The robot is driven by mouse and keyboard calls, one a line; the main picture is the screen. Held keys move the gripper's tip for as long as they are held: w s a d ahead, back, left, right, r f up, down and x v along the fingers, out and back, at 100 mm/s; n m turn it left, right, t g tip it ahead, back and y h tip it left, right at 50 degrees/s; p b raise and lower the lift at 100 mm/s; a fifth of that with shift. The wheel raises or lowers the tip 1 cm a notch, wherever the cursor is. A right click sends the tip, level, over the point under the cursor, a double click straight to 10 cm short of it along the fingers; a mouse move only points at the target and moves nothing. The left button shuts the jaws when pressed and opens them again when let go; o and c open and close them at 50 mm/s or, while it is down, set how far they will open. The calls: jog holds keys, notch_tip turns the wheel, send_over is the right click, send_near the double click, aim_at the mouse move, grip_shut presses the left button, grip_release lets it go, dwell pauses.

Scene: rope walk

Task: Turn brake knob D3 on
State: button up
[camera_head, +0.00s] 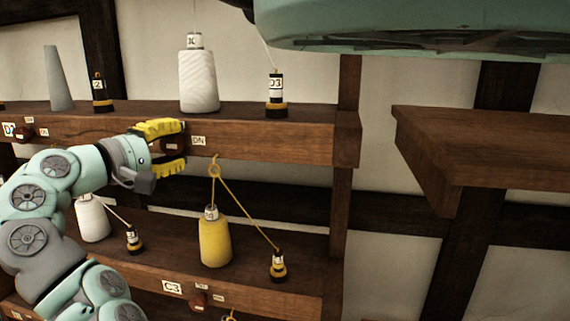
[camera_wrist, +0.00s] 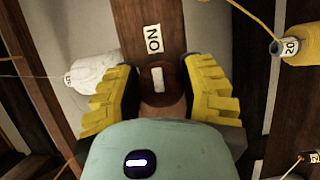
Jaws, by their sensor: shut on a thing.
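My gripper (camera_head: 165,148) has its yellow fingers shut on a dark brown knob (camera_head: 172,144) on the front of the upper shelf rail. In the wrist view the fingers of my gripper (camera_wrist: 160,95) lie on both sides of the knob (camera_wrist: 157,98). Its white mark (camera_wrist: 158,80) lies along the rail, in line with the ON label (camera_wrist: 152,39). The ON label (camera_head: 198,141) is just right of the knob in the head view. The knob's own name label is hidden. A black tensioner marked D3 (camera_head: 276,95) stands on the shelf above, to the right.
A white spool (camera_head: 199,80) and a grey cone (camera_head: 59,80) stand on the upper shelf. Below are a yellow spool (camera_head: 215,242) with thread, and a C3 label (camera_head: 171,287) beside another knob (camera_head: 197,299). A bare wooden shelf (camera_head: 490,140) juts out at right.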

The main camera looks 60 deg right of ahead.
jog(key=o, duration=1.1)
jog(key=shift+o, duration=0.2)
jog(key=a, duration=1.2)
